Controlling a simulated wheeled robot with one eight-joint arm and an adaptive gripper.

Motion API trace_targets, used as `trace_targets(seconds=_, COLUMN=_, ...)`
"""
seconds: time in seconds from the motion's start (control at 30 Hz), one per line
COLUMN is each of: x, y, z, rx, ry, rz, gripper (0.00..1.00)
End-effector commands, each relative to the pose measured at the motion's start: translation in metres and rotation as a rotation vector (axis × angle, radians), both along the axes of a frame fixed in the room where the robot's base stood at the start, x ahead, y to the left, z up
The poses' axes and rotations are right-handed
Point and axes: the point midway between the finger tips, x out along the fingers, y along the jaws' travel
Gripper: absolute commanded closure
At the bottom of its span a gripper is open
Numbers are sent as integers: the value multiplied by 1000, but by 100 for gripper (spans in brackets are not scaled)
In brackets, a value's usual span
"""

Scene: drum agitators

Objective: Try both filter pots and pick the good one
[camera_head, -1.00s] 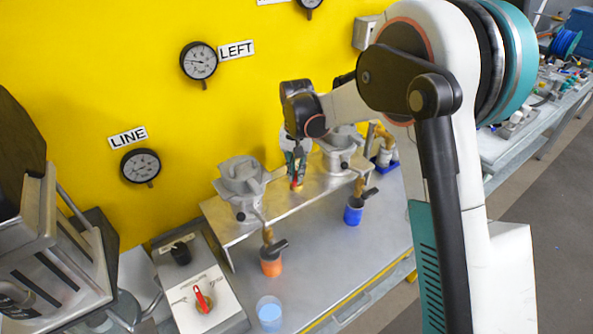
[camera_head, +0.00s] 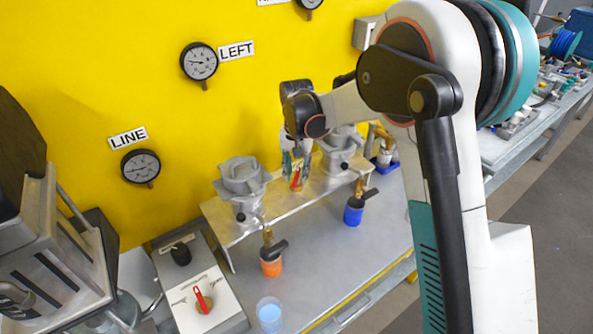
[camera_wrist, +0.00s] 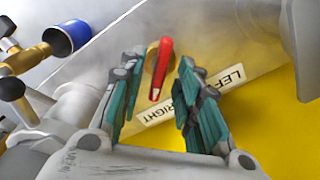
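Two grey filter pots stand on a metal shelf (camera_head: 222,222), the left pot (camera_head: 243,190) and the right pot (camera_head: 336,162). Brass outlets with dark handles hang below them, over an orange cup (camera_head: 271,266) and a blue cup (camera_head: 353,215). My gripper (camera_head: 297,168) is between the pots. In the wrist view its green-padded fingers are open on either side of a red lever (camera_wrist: 162,68), with a visible gap to each finger. LEFT and RIGHT labels (camera_wrist: 232,77) lie beside this lever. A gauge marked LEFT (camera_head: 199,61) and one marked LINE (camera_head: 140,166) are on the yellow wall.
A control box with a red selector knob (camera_head: 203,303) and a dark knob (camera_head: 181,254) stands at the lower left. A clear beaker of light-blue liquid (camera_head: 269,316) is near the bench front. Grey machinery (camera_head: 50,240) fills the left edge. Bench space between the cups is clear.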

Motion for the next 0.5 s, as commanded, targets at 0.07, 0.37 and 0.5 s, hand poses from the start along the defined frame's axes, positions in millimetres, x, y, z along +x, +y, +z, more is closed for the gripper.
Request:
trace_targets(seconds=0.07, x=0, y=0, z=4, rx=0, ry=0, rz=0, gripper=69)
trace_targets(seconds=0.37, x=0, y=0, z=54, rx=0, ry=0, rz=0, gripper=69)
trace_targets(seconds=0.5, x=0, y=0, z=82, rx=0, ry=0, rz=0, gripper=69)
